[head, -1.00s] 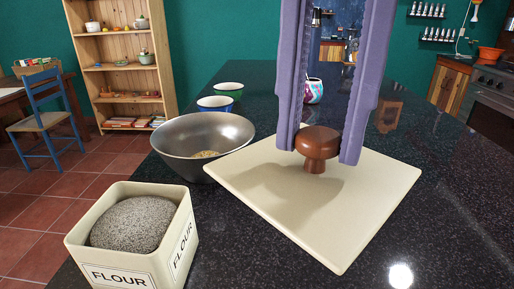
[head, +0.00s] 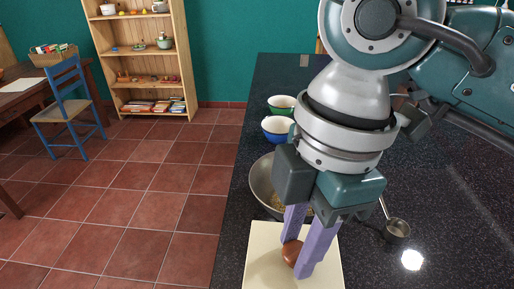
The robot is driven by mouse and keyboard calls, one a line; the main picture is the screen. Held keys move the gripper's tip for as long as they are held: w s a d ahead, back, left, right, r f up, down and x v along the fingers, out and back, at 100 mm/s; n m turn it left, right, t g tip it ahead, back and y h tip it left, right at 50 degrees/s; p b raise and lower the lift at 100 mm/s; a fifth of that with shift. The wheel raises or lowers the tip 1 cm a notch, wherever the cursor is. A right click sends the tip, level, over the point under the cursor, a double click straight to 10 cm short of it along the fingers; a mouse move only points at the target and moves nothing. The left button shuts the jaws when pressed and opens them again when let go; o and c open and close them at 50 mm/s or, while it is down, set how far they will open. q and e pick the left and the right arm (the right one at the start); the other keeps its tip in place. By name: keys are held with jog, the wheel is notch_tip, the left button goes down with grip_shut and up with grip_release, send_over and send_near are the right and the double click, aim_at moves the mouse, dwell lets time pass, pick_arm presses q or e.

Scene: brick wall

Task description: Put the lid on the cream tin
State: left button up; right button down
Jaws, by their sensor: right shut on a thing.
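The lid (head: 264,262) is a flat cream square with a brown knob (head: 291,253). It shows at the bottom of the head view, cut off by the lower edge. My right gripper (head: 295,257) comes down from above with two purple fingers, one on each side of the knob, and is shut on it. The cream tin is not seen now; it is either under the lid or below the frame, and I cannot tell which. My left gripper is not in view.
A metal bowl (head: 260,183) stands just behind the lid, partly hidden by my right arm. A blue bowl (head: 276,130) and a green bowl (head: 281,105) stand farther back. A small metal cup (head: 397,231) is at the right on the dark counter (head: 445,235). Tiled floor lies left.

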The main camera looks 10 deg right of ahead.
jog(key=shift+s+d+f+b, duration=0.1)
jog(key=shift+f+b, duration=0.5)
jog(key=shift+f, duration=0.2)
notch_tip(320, 180, down, 3)
jog(key=b, duration=0.3)
jog(key=shift+f, duration=0.35)
jog(key=shift+p, duration=0.4)
dwell(1.0)
jog(key=shift+f+b, duration=0.35)
jog(key=shift+f, duration=0.35)
dwell(1.0)
jog(key=shift+c, duration=2.4)
grip_release()
jog(key=shift+o, duration=0.4)
